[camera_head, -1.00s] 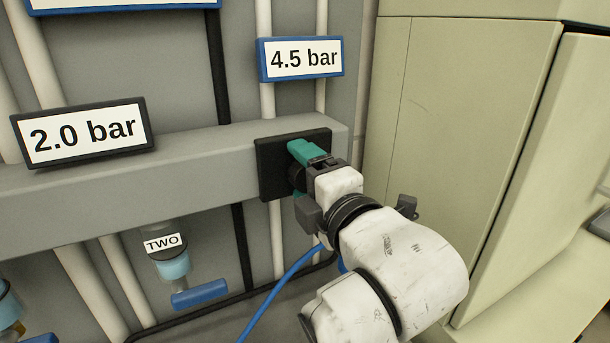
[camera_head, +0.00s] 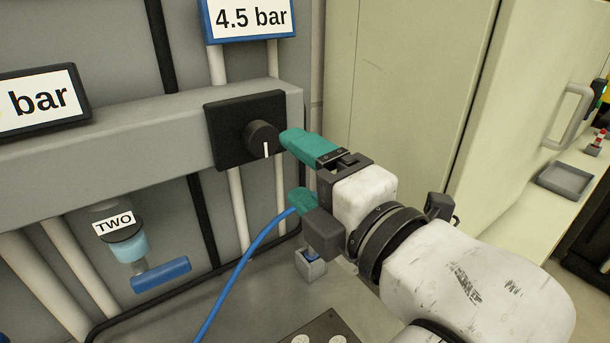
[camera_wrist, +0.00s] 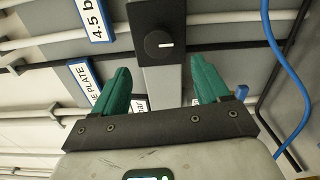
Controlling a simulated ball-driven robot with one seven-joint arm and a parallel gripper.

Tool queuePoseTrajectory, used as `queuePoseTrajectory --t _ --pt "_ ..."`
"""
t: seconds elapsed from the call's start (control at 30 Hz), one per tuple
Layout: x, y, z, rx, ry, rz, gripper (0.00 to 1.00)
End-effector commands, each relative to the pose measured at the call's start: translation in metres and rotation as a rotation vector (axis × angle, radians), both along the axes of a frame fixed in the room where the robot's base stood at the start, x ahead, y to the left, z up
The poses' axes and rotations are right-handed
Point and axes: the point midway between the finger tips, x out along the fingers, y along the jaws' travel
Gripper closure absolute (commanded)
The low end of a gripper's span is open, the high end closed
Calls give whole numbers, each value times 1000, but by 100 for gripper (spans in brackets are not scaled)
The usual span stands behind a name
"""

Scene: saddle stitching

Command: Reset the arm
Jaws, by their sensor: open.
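My gripper (camera_head: 294,171) is open, its two teal fingers spread apart with nothing between them. It is in front and to the right of a black rotary knob (camera_head: 262,138) on a black square plate (camera_head: 222,133), at the right end of a grey rail. The knob's white mark points downward in the head view. The upper finger overlaps the plate's right edge in the picture, but the gripper looks clear of the knob. In the wrist view the knob (camera_wrist: 158,44) is beyond the open fingers (camera_wrist: 163,88).
Signs "4.5 bar" (camera_head: 250,17) and a partly cut "bar" (camera_head: 38,100) sit near the grey rail (camera_head: 120,140). A blue-handled valve (camera_head: 160,274) labelled TWO hangs below. A blue hose (camera_head: 236,272) runs behind the gripper. A pale cabinet (camera_head: 400,90) stands right.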

Motion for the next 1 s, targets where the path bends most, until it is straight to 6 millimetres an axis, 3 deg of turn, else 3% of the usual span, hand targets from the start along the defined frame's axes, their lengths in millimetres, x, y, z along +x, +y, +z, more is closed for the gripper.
queuePoseTrajectory --t 0.27,0.37,0.47,0.67,0.87,1.0 --pt "1 -1 -2 3 9 -3 25" --pt "5 -10 -20 36 80 -29 25" --pt "12 -30 -61 116 244 -94 25" --pt "3 -91 -182 356 695 -341 25" --pt "-45 -151 -294 589 1073 -662 25" --pt "-98 -190 -360 734 1278 -925 25"
